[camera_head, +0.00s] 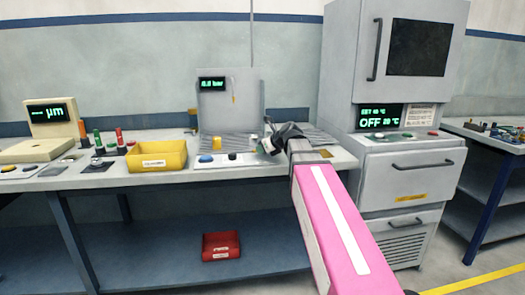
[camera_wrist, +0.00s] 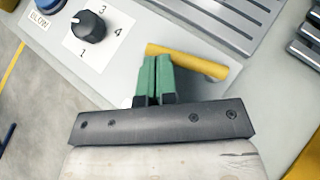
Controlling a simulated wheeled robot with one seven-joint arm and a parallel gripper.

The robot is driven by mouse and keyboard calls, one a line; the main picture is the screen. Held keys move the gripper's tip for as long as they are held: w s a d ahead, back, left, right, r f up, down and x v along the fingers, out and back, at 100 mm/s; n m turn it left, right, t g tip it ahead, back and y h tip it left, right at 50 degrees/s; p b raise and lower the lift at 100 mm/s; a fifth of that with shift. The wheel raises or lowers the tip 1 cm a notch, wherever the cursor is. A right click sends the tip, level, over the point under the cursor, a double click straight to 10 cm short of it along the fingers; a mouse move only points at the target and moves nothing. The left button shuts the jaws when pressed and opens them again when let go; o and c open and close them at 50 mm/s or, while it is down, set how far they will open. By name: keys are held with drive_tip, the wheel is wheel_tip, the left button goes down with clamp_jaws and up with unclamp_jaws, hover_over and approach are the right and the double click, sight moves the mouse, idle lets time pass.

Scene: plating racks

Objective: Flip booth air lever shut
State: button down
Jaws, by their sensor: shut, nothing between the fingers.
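The yellow lever (camera_wrist: 200,64) is a short round bar at the edge of the light control panel in the wrist view, beside the black numbered knob (camera_wrist: 88,26). My gripper's green fingertips (camera_wrist: 158,62) are closed together with nothing between them. They overlap the bar near its left end; I cannot tell whether they touch it. In the head view my gripper (camera_head: 266,143) is low over the bench, right of the panel's blue button (camera_head: 205,159), and the lever cannot be made out there. The grey booth (camera_head: 228,98) behind has a display in bar (camera_head: 212,84).
A yellow bin (camera_head: 157,157) and several coloured pegs stand on the bench to the left. A tall oven cabinet (camera_head: 388,70) reading OFF stands close on the right. A grooved grey rack (camera_wrist: 225,20) lies beside the panel. A red bin (camera_head: 221,246) is on the lower shelf.

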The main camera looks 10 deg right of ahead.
drive_tip(key=shift+d, duration=0.15)
drive_tip(key=shift+w+d, duration=0.4)
drive_tip(key=shift+d, duration=0.15)
drive_tip(key=shift+s+d+r, duration=0.1)
drive_tip(key=shift+s, duration=0.05)
drive_tip(key=s+d+r, duration=0.3)
drive_tip(key=s+r, duration=0.4)
drive_tip(key=s, duration=0.4)
drive_tip(key=shift+r, duration=0.3)
